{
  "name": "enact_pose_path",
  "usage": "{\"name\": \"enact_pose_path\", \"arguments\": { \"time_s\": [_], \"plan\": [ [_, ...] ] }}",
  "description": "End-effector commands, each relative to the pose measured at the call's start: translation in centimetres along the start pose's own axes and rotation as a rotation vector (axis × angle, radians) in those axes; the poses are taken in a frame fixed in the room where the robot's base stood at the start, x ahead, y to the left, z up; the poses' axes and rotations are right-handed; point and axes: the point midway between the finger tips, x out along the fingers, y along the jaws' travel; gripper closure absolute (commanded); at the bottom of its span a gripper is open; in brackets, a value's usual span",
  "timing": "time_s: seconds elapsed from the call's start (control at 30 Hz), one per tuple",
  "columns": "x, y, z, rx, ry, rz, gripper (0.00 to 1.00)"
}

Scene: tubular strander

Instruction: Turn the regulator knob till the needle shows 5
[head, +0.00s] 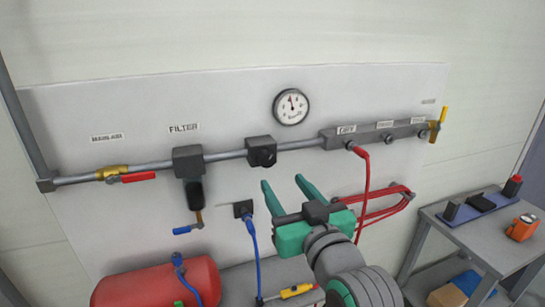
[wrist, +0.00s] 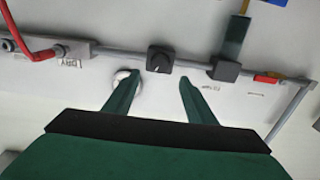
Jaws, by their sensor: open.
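The regulator (head: 262,151) is a dark block with a black knob on the grey pipe, right of the filter. The knob also shows in the wrist view (wrist: 160,59), just beyond the space between my fingertips. The round white gauge (head: 291,106) is above and right of the regulator. Its needle points nearly straight up, slightly left; its numbers are too small to read. In the wrist view the gauge (wrist: 119,75) is partly hidden by my left finger. My gripper (head: 283,181) is open and empty, below and slightly right of the knob in the head view, apart from it.
The filter (head: 188,161) and a red-handled valve (head: 138,177) are left along the pipe. A manifold (head: 375,134) with a red hose (head: 366,190) is right. A blue hose (head: 252,240) and red tank (head: 158,284) are below. A grey cart (head: 475,231) stands at the right.

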Motion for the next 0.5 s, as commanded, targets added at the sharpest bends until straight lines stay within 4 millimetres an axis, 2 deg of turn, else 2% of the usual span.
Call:
{"name": "enact_pose_path", "arguments": {
  "time_s": [0.17, 0.5],
  "plan": [
    [1.4, -0.1, 0.0, -0.002, -0.001, -0.006, 0.49],
    [7.2, -0.2, 0.1, -0.001, -0.003, -0.006, 0.49]
  ]
}}
